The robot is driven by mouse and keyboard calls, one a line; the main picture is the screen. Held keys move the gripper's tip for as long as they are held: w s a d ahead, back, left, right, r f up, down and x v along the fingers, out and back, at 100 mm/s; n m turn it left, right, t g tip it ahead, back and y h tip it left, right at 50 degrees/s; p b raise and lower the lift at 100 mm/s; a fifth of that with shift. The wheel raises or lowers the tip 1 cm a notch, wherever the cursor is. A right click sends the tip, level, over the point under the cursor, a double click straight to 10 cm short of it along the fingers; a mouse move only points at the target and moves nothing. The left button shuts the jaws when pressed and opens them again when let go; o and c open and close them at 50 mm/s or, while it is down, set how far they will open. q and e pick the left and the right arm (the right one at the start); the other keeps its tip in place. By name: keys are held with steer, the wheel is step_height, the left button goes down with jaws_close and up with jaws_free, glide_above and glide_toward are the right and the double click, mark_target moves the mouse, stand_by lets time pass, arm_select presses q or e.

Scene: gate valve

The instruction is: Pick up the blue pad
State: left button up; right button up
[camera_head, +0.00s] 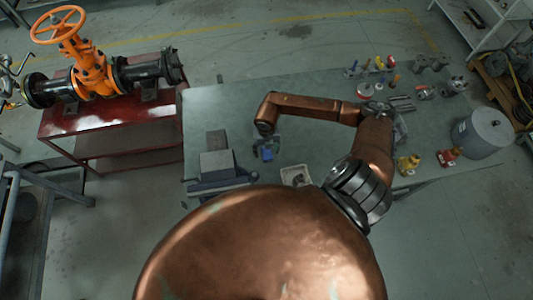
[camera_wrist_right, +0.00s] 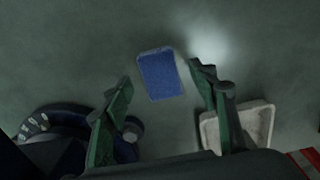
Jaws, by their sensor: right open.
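The blue pad (camera_wrist_right: 159,74) is a small flat rectangle lying on the grey-green table in the right wrist view. It sits slightly tilted between and beyond the fingertips. My right gripper (camera_wrist_right: 159,80) is open, with one green finger on each side of the pad and neither visibly touching it. In the head view the blue pad (camera_head: 267,154) shows as a small blue patch just under my right gripper (camera_head: 267,147), near the table's front middle. My left gripper does not show.
A shallow pale tray (camera_head: 295,174) lies right of the pad. A vise (camera_head: 220,170) stands to the left. Bottles and fittings (camera_head: 380,66) and a grey pot (camera_head: 483,133) stand on the right. An orange gate valve (camera_head: 88,68) is on a red bench. The table's back left is clear.

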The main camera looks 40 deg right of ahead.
steer(key=shift+s+f, duration=0.1)
steer(key=shift+f, duration=0.35)
steer(key=shift+c, duration=0.2)
steer(key=c, duration=1)
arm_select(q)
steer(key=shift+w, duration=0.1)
arm_select(e)
steer(key=shift+r, duration=0.1)
